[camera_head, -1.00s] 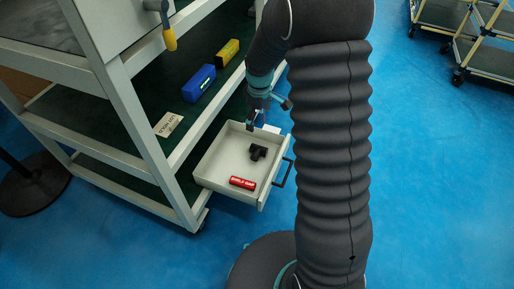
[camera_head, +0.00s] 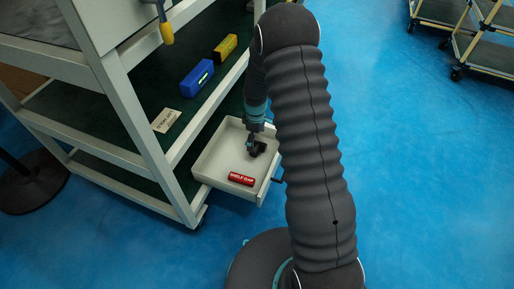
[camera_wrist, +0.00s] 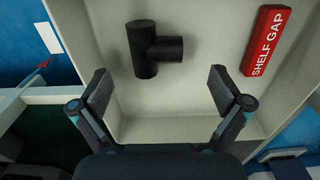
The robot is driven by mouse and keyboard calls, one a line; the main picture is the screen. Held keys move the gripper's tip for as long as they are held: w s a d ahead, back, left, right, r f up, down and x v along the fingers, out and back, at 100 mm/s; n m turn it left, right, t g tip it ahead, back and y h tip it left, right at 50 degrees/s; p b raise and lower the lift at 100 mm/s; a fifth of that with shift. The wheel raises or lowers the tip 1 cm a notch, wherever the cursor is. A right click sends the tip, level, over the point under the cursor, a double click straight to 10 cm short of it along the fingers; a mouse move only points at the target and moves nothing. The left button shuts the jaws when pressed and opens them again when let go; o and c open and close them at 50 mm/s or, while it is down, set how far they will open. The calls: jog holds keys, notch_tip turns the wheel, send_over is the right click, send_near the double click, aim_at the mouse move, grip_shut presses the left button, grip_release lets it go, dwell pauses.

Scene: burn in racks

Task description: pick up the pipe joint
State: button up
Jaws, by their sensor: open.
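The pipe joint (camera_wrist: 153,49) is a black T-shaped fitting lying on the floor of an open, pale drawer (camera_wrist: 215,20). In the head view the pipe joint (camera_head: 259,148) is partly hidden by my gripper (camera_head: 252,143), which is lowered over the drawer (camera_head: 213,163). In the wrist view my gripper (camera_wrist: 161,92) is open. Its two fingers are wide apart, with nothing between them. The pipe joint lies ahead of the fingertips, roughly centred between them, and appears untouched.
A red "SHELF GAP" block (camera_wrist: 266,41) lies in the same drawer, to the right in the wrist view. The drawer walls surround the pipe joint. The rack (camera_head: 150,150) holds a blue box (camera_head: 197,78) and a yellow box (camera_head: 225,47).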

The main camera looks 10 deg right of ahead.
aim_at(255, 147)
jog(key=shift+a+f, duration=0.15)
jog(key=shift+f, duration=2.55)
jog(key=shift+s, duration=0.1)
jog(key=c, duration=0.9)
